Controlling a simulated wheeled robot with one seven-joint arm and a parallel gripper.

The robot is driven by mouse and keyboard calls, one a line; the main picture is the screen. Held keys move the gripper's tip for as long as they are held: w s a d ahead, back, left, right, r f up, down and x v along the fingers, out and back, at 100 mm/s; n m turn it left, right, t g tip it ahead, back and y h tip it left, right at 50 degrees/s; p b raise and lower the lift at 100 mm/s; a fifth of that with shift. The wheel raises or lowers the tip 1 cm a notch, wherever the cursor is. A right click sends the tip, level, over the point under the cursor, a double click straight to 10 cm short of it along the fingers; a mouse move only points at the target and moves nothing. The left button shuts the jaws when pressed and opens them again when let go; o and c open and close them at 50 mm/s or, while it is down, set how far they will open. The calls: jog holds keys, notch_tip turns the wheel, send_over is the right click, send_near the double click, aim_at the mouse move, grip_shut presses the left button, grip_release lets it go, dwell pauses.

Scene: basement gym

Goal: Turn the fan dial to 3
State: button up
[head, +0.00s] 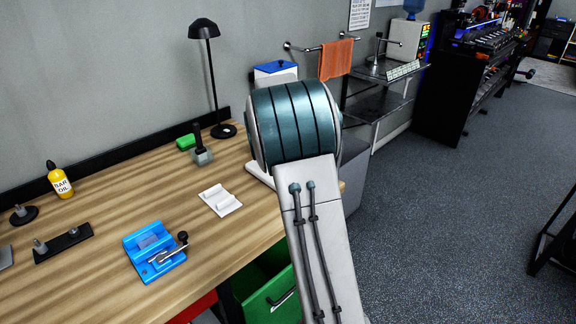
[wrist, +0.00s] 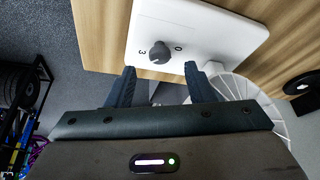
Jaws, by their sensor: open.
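The fan's white base (wrist: 215,30) fills the upper part of the wrist view. Its dial (wrist: 160,53) is a small dark grey knob with a 0 marked to its right and a 3 to its left. I cannot tell which mark it points to. My gripper (wrist: 160,68) is open, its two dark fingers apart on either side just below the dial in the picture. Nothing is between the fingers, and I cannot tell whether they touch the base. A white wire guard (wrist: 262,95) shows at the right. In the head view my arm hides most of the fan and my gripper.
The wooden workbench (head: 95,215) carries a blue vise-like device (head: 152,250), a white holder (head: 219,199), a black lamp (head: 208,80), a grey dumbbell-like tool (head: 201,150) and a yellow oil bottle (head: 60,182). A green drawer (head: 270,297) stands open below. The floor at right is mostly clear.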

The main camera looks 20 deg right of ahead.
jog(key=v, duration=0.9)
jog(key=shift+a+r, duration=0.15)
jog(key=shift+r, duration=0.2)
jog(key=shift+s, duration=0.1)
jog(key=s+a+f+n+y, duration=0.1)
jog(key=s+a+n, duration=0.2)
jog(key=s, duration=0.7)
jog(key=s+a+f+n+y+p, duration=0.1)
jog(key=s+a, duration=0.4)
jog(key=s, duration=0.5)
jog(key=s+a+f+n+y, duration=0.1)
jog(key=s+a+n, duration=0.4)
jog(key=s, duration=0.6)
jog(key=shift+f, duration=0.7)
jog(key=shift+a, duration=0.15)
